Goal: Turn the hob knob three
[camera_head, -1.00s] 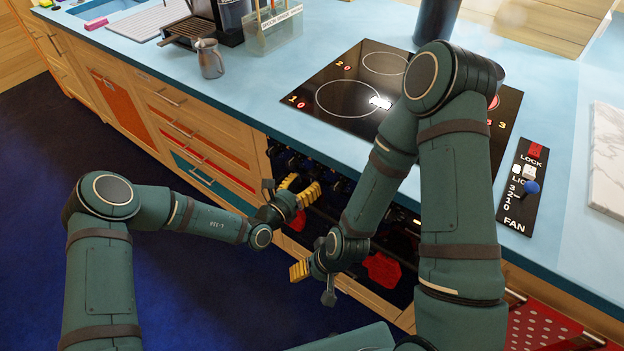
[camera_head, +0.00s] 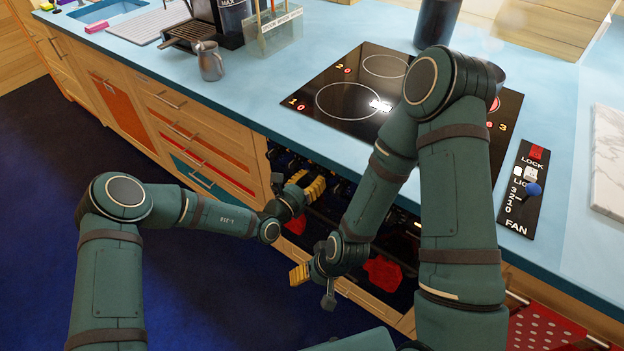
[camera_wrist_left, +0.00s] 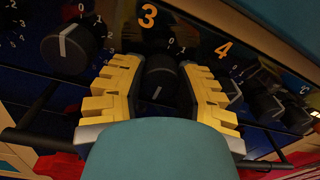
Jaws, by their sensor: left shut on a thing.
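Hob knob three (camera_wrist_left: 160,80) is a dark round knob under the orange "3" on the black panel in the left wrist view. A short pale line shows on its face. My left gripper (camera_wrist_left: 158,92) has its yellow ridged fingers on both sides of this knob and is shut on it. In the head view my left gripper (camera_head: 312,188) is at the front panel below the counter edge, and the knob itself cannot be made out there. My right gripper (camera_head: 301,276) hangs low in front of the cabinet, apart from the panel; its opening is unclear.
Another knob (camera_wrist_left: 68,46) sits left of the gripped one, and more knobs (camera_wrist_left: 268,106) to its right. A dark bar (camera_wrist_left: 48,140) runs below. The black hob (camera_head: 335,122) lies on the blue counter (camera_head: 250,85). My right arm crosses over the hob. The floor at left is clear.

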